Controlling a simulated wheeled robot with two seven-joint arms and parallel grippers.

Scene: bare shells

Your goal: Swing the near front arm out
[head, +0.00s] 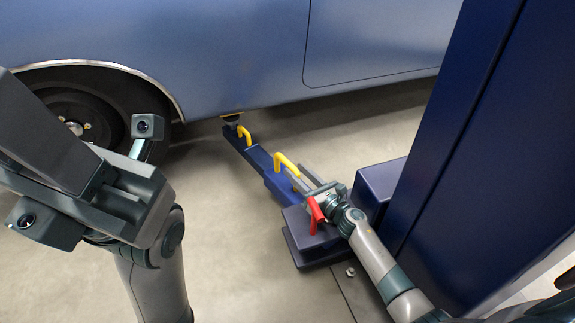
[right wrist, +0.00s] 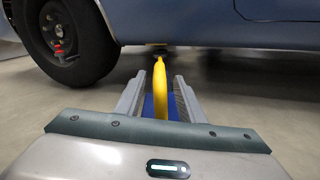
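The near front arm (head: 236,139) is a blue lift arm reaching from the base of the post toward the car's sill. Its round dark pad (head: 231,117) is at the far end, just below the sill. One yellow handle (head: 286,161) stands on its middle, and a smaller yellow handle (head: 245,134) is near the pad. A red lever (head: 315,216) is at the arm's root. My right gripper (head: 305,178) is open at the middle handle. In the right wrist view its fingers stand either side of the yellow handle (right wrist: 160,88), with gaps. My left gripper (head: 60,150) is at the left; its fingers are unclear.
The blue car (head: 230,50) spans the back, with a wheel (head: 75,125) at left. A tall dark blue post (head: 470,120) stands at right, beside a dark box (head: 380,183). The concrete floor (head: 235,240) left of the arm is clear.

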